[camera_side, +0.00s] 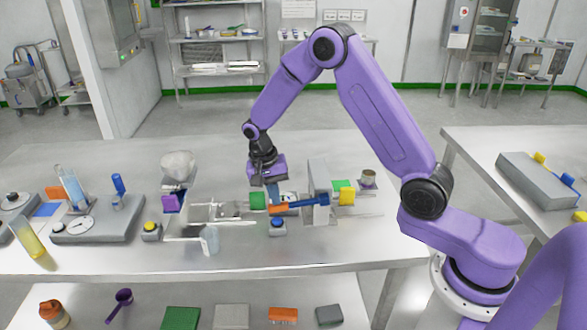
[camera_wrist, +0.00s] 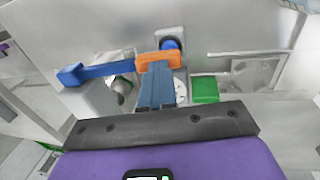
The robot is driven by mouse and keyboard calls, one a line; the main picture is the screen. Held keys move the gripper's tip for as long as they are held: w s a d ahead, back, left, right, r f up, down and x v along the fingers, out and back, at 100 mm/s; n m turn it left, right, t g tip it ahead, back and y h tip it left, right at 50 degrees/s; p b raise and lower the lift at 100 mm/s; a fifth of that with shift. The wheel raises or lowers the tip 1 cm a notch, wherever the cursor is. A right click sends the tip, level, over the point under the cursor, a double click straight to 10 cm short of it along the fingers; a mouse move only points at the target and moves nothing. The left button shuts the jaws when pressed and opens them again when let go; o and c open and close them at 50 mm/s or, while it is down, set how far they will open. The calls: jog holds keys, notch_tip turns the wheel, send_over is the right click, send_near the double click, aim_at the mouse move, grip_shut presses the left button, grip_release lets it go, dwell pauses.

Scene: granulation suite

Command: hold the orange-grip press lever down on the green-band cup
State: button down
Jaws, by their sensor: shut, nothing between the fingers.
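The press lever (camera_side: 308,202) is a blue bar with an orange grip (camera_side: 278,208) at its left end, sloping slightly down toward the grip from a grey upright. In the wrist view the blue bar (camera_wrist: 98,71) runs left from the orange grip (camera_wrist: 158,61). My gripper (camera_side: 272,194) is shut and empty, pointing down. In the wrist view its blue-grey fingertips (camera_wrist: 157,66) overlap the orange grip; I cannot tell whether they touch it. A green piece (camera_side: 258,201) stands close to the grip, also in the wrist view (camera_wrist: 204,89). I cannot make out the green-band cup for certain.
A blue button box (camera_side: 277,227) stands in front of the grip, and a yellow button box (camera_side: 151,231) further left. A yellow block (camera_side: 347,196) and a tan cup (camera_side: 368,178) are right of the upright. The table's front right is clear.

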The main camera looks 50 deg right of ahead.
jog(key=shift+s+d+f, duration=0.1)
jog(key=shift+s+f, duration=0.1)
jog(key=shift+f, duration=0.05)
dwell(0.5)
notch_tip(320, 180, up, 14)
jog(key=w+a, duration=0.1)
jog(key=shift+w+a+r, duration=0.2)
jog(key=shift+w+a, duration=0.1)
jog(key=shift+w, duration=0.1)
jog(key=s+a+r+n+t+y, duration=0.1)
jog(key=s+a+n, duration=0.2)
jog(key=s+n, duration=0.7)
jog(key=s+a+n+t, duration=0.15)
jog(key=s+n, duration=0.45)
jog(key=s, duration=0.7)
jog(key=s+d+f+n, duration=0.1)
jog(key=s+d+n, duration=0.2)
jog(key=s, duration=0.7)
jog(key=n+g, duration=0.1)
jog(key=n, duration=0.1)
jog(key=shift+s+f+n+y, duration=0.3)
jog(key=shift+s+y, duration=0.05)
jog(key=shift+y, duration=0.05)
